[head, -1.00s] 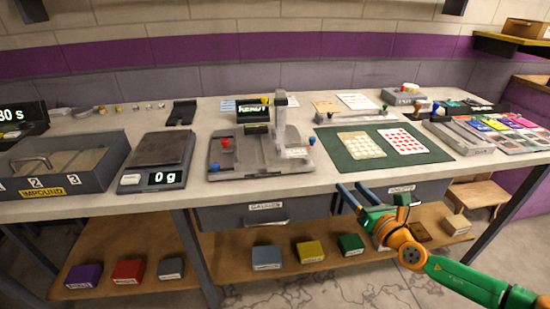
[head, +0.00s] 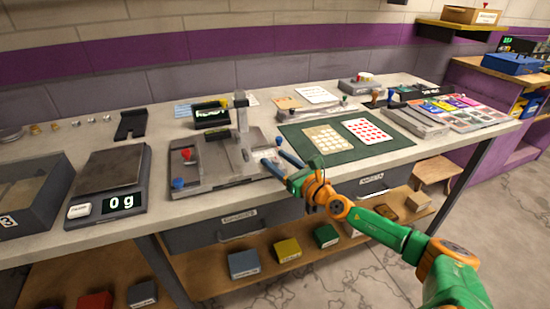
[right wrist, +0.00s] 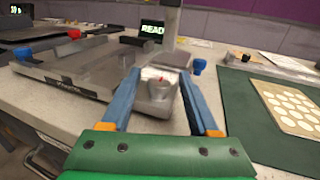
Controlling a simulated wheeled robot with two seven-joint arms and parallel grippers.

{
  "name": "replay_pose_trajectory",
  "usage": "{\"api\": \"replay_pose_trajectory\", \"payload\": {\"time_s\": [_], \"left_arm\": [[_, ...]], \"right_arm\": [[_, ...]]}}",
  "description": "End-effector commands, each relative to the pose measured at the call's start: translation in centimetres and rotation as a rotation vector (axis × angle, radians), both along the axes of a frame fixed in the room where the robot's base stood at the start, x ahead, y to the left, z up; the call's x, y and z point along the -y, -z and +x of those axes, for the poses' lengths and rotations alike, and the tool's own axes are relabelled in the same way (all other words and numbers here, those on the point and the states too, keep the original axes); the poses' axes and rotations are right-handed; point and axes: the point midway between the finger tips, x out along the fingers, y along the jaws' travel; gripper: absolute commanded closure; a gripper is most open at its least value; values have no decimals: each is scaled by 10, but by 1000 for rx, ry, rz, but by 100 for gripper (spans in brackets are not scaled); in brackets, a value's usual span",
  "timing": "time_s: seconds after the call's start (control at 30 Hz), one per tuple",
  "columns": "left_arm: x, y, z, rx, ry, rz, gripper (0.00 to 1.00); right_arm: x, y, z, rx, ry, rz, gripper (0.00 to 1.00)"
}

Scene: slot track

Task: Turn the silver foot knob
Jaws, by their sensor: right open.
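The grey slot-track fixture (head: 215,186) stands on the bench with a lit screen (head: 210,114) behind it. At its near right corner, in the right wrist view, is the silver knob (right wrist: 158,88), a short metal cylinder with a red mark on top. My right gripper (head: 272,151) is open at that corner. In the right wrist view its two blue fingers (right wrist: 158,78) stand on either side of the knob, with gaps that look small. I cannot tell whether either finger touches it. My left gripper is not in view.
A red knob (head: 187,155) and a blue knob (head: 178,183) sit on the fixture's left side. Another blue knob (right wrist: 199,66) is just beyond my right finger. A scale (head: 110,170) stands left. A green mat (head: 355,152) with cards lies right.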

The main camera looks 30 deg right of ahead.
Motion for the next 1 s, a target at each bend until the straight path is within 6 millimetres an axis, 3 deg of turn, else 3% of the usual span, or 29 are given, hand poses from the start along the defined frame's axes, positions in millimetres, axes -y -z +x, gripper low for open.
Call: {"api": "replay_pose_trajectory", "payload": {"time_s": [0.4, 0.47, 0.63, 0.87, 1.0], "left_arm": [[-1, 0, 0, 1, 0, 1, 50], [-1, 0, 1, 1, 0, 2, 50], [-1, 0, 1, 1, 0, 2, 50], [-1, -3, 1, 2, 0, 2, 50], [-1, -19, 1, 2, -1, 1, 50]], "right_arm": [[-2, 0, 9, -1, -2, 0, 39], [-2, 0, 9, -1, -2, 0, 52], [-1, 0, 9, -1, -1, 0, 98], [-2, -1, 9, -1, 3, 0, 100], [-2, -6, 9, -2, 36, 2, 100]]}}
